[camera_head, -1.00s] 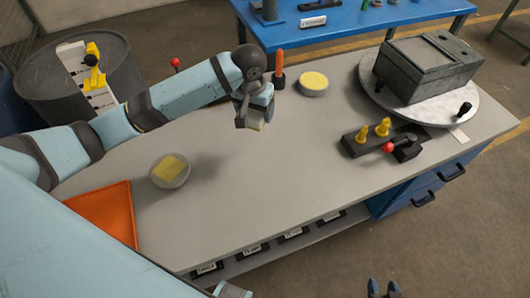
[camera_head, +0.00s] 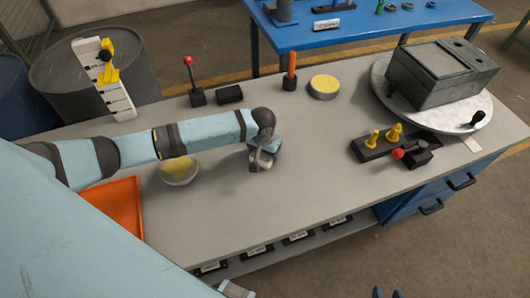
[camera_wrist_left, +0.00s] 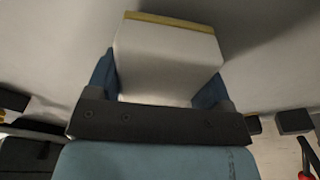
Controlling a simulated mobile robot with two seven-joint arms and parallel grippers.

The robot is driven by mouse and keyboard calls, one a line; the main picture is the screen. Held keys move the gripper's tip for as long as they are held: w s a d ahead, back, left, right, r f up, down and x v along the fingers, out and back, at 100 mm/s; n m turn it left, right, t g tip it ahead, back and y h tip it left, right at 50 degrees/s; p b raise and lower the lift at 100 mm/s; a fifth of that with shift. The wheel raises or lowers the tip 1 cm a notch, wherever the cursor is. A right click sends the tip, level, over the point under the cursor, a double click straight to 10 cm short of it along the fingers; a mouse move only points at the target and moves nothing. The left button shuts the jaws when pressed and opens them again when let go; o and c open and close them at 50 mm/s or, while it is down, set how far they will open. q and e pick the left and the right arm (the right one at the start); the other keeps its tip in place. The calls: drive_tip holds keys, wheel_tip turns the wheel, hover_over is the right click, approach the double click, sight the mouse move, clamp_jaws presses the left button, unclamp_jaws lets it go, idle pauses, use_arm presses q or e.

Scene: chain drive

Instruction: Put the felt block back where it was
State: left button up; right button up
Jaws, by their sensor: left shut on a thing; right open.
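My left gripper (camera_head: 263,163) is shut on the felt block, low over the middle of the grey bench. In the left wrist view the felt block (camera_wrist_left: 165,60) is a pale block with a yellow strip along its far edge, held between the blue fingers. In the head view the gripper mostly hides it; I cannot tell whether it touches the bench. Dark tips of my right gripper (camera_head: 387,293) show at the bottom edge, open and off the bench.
A round dish with yellow (camera_head: 179,172) is partly behind my left arm, beside an orange mat (camera_head: 118,206). Along the back stand a red-knobbed lever (camera_head: 196,95), black block (camera_head: 229,94), orange-handled tool (camera_head: 291,70) and yellow-topped disc (camera_head: 324,87). The bench's front middle is clear.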

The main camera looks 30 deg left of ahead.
use_arm(q)
drive_tip(key=shift+f, duration=0.4)
drive_tip(key=shift+f, duration=0.15)
drive_tip(key=o, duration=0.9)
wheel_tip(320, 180, up, 12)
drive_tip(key=s, duration=0.1)
drive_tip(key=shift+s, duration=0.2)
drive_tip(key=shift+d, duration=0.1)
